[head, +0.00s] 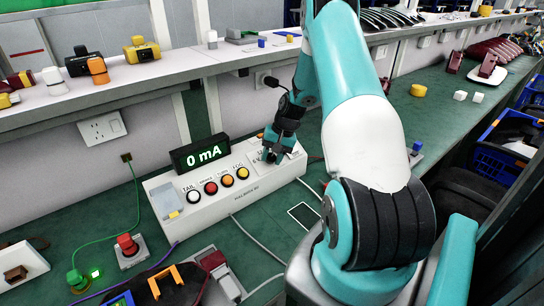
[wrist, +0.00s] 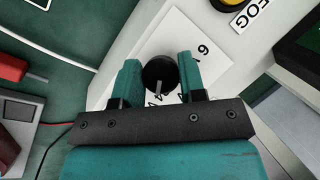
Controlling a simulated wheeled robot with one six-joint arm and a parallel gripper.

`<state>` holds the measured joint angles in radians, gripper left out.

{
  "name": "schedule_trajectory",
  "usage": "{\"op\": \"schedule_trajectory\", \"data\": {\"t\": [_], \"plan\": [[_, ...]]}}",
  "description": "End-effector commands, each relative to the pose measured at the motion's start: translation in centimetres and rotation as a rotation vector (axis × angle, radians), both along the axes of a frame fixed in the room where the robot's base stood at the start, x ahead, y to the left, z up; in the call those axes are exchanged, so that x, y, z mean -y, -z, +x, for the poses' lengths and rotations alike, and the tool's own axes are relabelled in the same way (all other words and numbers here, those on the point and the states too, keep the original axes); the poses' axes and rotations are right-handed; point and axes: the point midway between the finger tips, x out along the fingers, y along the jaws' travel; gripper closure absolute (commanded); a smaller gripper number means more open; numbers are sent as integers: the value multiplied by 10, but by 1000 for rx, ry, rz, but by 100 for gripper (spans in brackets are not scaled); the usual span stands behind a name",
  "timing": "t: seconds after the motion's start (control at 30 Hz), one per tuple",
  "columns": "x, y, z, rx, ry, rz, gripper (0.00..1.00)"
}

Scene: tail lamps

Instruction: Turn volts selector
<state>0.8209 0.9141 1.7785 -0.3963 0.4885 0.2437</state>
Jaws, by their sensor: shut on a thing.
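The volts selector is a round black knob (wrist: 160,72) with a pale pointer line, on a white dial plate (wrist: 205,68) with printed digits. In the wrist view a 6 shows at its right, and the pointer aims down toward partly hidden digits. My gripper (wrist: 159,76) has its two teal fingers on either side of the knob and is shut on it. In the head view my gripper (head: 271,156) reaches down onto the right end of the white tester box (head: 240,202), and the knob is hidden behind it.
The display (head: 199,152) reads 0 mA. White, red, orange and yellow buttons (head: 227,181) sit left of my gripper. Cables cross the green bench, and a shelf (head: 200,58) runs behind.

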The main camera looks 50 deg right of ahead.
Motion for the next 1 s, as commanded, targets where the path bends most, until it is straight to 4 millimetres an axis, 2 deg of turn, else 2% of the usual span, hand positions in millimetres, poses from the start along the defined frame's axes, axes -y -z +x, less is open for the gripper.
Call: {"op": "schedule_trajectory", "data": {"t": [0.2,0.23,0.3,0.33,0.6,0.73,0.87,1.0], "plan": [[1,0,0,0,3,-2,86],[1,0,0,0,3,-2,58],[1,0,0,0,2,-2,42],[1,0,0,0,2,-2,38],[0,-1,0,0,0,-1,38],[4,-9,-1,2,1,-3,38],[10,-31,-6,4,2,-4,38],[21,-65,-13,5,3,-7,38]]}}
